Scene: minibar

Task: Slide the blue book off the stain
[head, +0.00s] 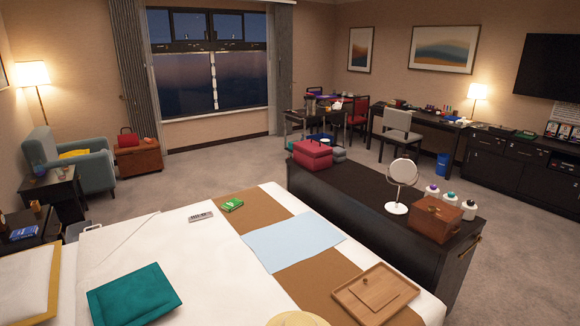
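A small blue flat item that looks like a book (24,232) lies on the black bedside table (38,240) at the left edge of the head view. It is too small to tell for sure that it is the blue book. I see no stain around it, and any mark under it is hidden. My gripper is not in view.
A large white bed (190,262) fills the foreground, with a teal cushion (135,295) and wooden tray (375,293) on it. A long black chest (350,205) stands beyond its foot. Carpet (220,165) is clear towards the window.

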